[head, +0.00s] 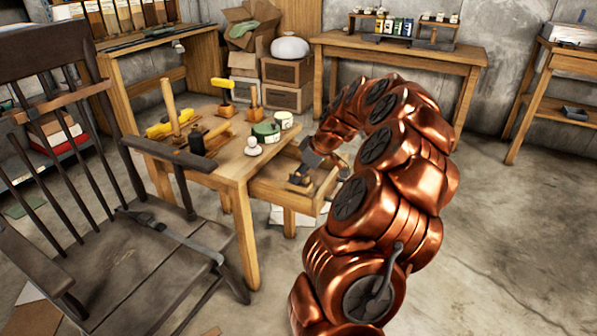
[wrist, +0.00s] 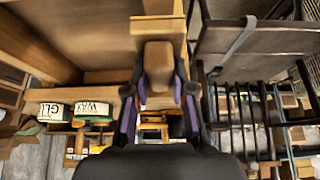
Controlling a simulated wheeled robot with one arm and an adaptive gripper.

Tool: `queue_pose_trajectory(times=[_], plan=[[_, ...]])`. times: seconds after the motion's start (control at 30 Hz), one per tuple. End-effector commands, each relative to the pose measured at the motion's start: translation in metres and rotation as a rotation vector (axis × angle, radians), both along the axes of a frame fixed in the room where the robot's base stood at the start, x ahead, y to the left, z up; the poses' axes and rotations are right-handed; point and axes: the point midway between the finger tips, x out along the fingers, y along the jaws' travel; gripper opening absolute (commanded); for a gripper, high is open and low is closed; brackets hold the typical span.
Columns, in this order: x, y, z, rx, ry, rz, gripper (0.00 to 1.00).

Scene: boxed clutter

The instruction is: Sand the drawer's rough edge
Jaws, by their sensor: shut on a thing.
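My gripper (wrist: 158,92) is shut on a brown sanding block (wrist: 158,62), with a finger on each side of it. In the head view my gripper (head: 301,176) reaches down at the open drawer (head: 283,197) of the wooden workbench (head: 228,165). The drawer is pulled out to the right. In the wrist view the block's far end is close to a pale wooden board (wrist: 158,28), which looks like part of the drawer. I cannot tell whether they touch. The rough edge itself is too small to make out.
A dark rocking chair (head: 130,250) stands close on the left. The floor at the right (head: 500,240) is clear.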

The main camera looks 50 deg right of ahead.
Motion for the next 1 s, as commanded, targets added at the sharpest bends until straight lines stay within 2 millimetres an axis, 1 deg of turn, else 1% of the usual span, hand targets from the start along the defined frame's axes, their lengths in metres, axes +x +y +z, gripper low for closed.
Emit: queue_pose_trajectory(times=[0.57,1.0], plan=[[-0.0002,0.0003,-0.0006,0.001,0.000,0.000,0.00],[-0.0002,0.0004,-0.0073,0.001,0.001,0.000,0.00]])
